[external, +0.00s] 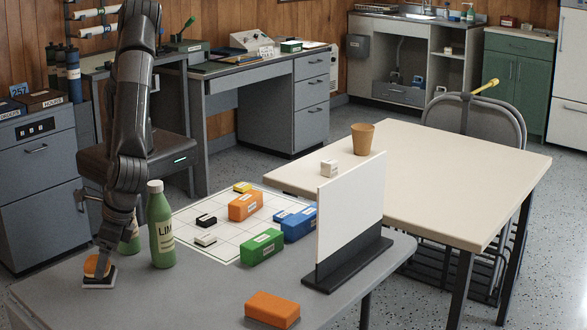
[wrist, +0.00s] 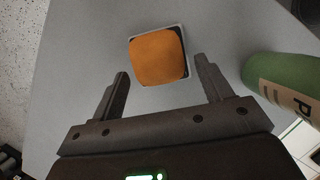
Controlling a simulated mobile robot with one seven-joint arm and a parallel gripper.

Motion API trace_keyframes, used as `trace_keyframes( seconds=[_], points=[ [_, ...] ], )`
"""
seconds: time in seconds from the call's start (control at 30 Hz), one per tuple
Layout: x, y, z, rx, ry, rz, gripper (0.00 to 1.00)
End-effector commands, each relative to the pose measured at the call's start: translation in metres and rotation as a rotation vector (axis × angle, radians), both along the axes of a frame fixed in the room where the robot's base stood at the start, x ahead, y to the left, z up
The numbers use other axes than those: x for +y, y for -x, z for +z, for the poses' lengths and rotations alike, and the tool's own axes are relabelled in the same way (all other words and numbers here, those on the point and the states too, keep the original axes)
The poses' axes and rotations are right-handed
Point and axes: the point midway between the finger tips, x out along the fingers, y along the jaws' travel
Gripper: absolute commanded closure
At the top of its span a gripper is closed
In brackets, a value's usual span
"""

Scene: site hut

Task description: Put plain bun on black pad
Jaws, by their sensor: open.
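An orange-brown bun (external: 97,265) sits at the near left of the grey table, on top of a thin dark pad with a pale edge (external: 99,284). In the wrist view the bun (wrist: 157,57) covers most of the pad, whose dark, pale-rimmed edge (wrist: 184,66) shows along its right side. My gripper (external: 106,242) is over the bun, pointing down. In the wrist view my gripper (wrist: 163,78) is open, its fingers apart and nothing between them, with the bun just beyond the tips. Whether a finger touches the bun cannot be told.
A green bottle (external: 160,228) stands close right of my gripper, with another (external: 130,238) partly hidden behind it. A white gridded mat (external: 188,213) bears several coloured boxes and small black and white blocks. A white upright panel (external: 350,212) stands farther right. An orange box (external: 272,308) lies in front.

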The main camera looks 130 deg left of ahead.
Motion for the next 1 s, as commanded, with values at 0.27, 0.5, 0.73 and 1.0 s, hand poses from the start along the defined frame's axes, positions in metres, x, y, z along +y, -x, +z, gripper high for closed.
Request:
trace_keyframes(
  seconds=[0.27, 0.5, 0.73, 1.0],
  points=[
    [0.012, -0.013, 0.042, -0.004, 0.002, 0.003, 0.28],
    [0.025, -0.026, 0.088, -0.003, 0.001, 0.001, 0.28],
    [0.032, -0.032, 0.11, -0.001, 0.001, 0.001, 0.28],
    [0.048, -0.033, 0.13, -0.04, 0.002, -0.022, 0.28]
  ],
)
